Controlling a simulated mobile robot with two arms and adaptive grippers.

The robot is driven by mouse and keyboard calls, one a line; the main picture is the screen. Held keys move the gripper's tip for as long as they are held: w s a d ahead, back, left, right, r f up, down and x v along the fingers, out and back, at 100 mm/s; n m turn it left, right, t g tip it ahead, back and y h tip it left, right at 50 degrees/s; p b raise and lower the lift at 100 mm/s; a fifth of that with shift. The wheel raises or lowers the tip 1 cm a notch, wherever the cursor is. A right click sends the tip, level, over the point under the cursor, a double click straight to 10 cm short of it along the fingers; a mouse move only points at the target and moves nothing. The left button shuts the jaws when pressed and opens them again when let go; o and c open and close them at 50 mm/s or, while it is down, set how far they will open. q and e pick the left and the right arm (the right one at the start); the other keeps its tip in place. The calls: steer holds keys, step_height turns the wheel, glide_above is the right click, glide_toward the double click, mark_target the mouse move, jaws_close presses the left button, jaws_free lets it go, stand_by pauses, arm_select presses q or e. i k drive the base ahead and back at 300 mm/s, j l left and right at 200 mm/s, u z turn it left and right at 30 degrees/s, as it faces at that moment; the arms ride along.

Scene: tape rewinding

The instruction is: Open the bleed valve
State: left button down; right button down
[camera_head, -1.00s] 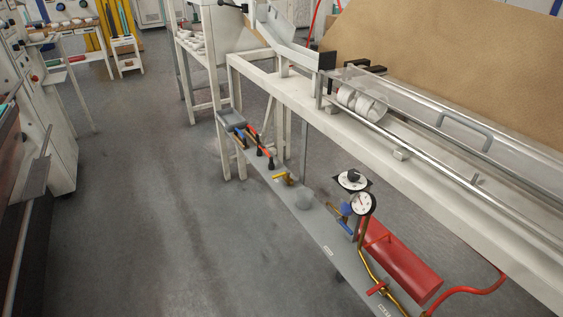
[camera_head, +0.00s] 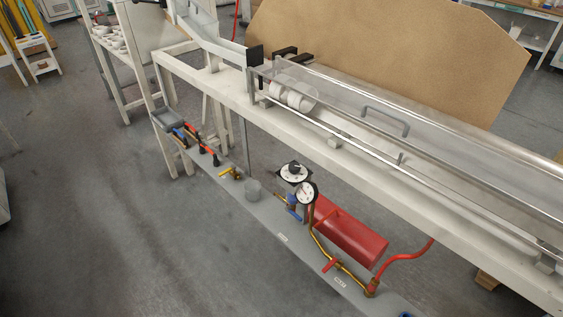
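A grey shelf plate (camera_head: 268,226) runs low along the front of a white machine frame and carries several small valves. A valve with a red handle (camera_head: 330,264) sits on brass piping (camera_head: 318,240) near the right end. A valve with a blue handle (camera_head: 294,212) is below a round white gauge (camera_head: 305,192). A valve with a yellow handle (camera_head: 229,173) is farther left. Small labels lie on the plate, too small to read, so I cannot tell which is the bleed valve or whether it is open. Neither of my grippers is in view.
A red cylinder (camera_head: 350,236) with a red hose (camera_head: 404,254) is beside the piping. Above runs a white beam (camera_head: 400,198) with a clear tube (camera_head: 390,120). Red- and blue-handled parts lie at the plate's left end. The grey floor (camera_head: 110,240) in front is clear.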

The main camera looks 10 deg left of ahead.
mark_target(233, 167)
steer(key=i+j+z, duration=0.15)
steer(key=j+z, duration=0.2)
steer(key=j, duration=0.45)
steer(key=j+z, duration=0.35)
steer(key=j, duration=0.4)
steer(key=j+z, duration=0.35)
steer(key=j, duration=1.15)
steer(key=k, duration=0.05)
